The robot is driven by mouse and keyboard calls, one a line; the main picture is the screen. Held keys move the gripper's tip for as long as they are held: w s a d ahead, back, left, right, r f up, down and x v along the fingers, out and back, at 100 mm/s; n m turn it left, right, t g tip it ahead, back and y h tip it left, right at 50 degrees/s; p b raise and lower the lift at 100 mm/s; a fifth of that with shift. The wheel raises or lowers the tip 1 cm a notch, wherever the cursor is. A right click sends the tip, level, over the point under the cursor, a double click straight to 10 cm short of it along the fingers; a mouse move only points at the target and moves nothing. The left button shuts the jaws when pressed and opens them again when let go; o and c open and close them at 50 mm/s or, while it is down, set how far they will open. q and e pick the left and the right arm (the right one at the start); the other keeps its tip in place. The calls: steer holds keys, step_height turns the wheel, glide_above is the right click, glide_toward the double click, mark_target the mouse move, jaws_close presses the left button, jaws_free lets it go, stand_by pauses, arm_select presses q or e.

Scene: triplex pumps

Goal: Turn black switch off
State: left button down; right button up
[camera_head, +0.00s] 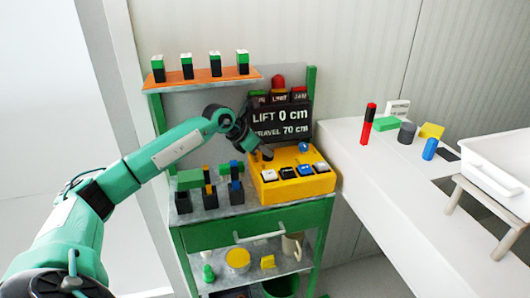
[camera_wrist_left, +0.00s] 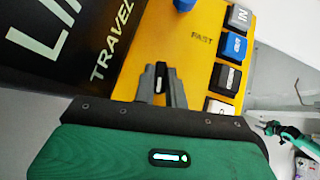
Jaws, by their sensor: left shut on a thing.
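A yellow control box (camera_head: 296,187) sits on the green workstation's top, below the sign panel. My left gripper (camera_head: 266,153) reaches the box's back left part from the left. In the left wrist view its two fingers (camera_wrist_left: 160,86) are close together on a small black switch (camera_wrist_left: 158,80) on the yellow face. The fingers hide much of the switch, and its position cannot be read.
A blue knob (camera_head: 304,147) stands at the box's back. The dark sign (camera_head: 281,120) rises close behind the gripper. Black holders with coloured blocks (camera_head: 209,188) stand left of the box. A white table (camera_head: 375,180) with blocks and a white tray (camera_head: 495,165) is at right.

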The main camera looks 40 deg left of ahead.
arm_select(q)
steer(key=shift+a+m+h, duration=0.1)
steer(key=shift+m+h, duration=0.2)
steer(key=shift+m, duration=0.1)
arm_select(e)
steer(key=shift+w+r, duration=0.25)
arm_select(q)
steer(key=c, duration=1.4)
jaws_free()
steer(key=shift+c, duration=0.2)
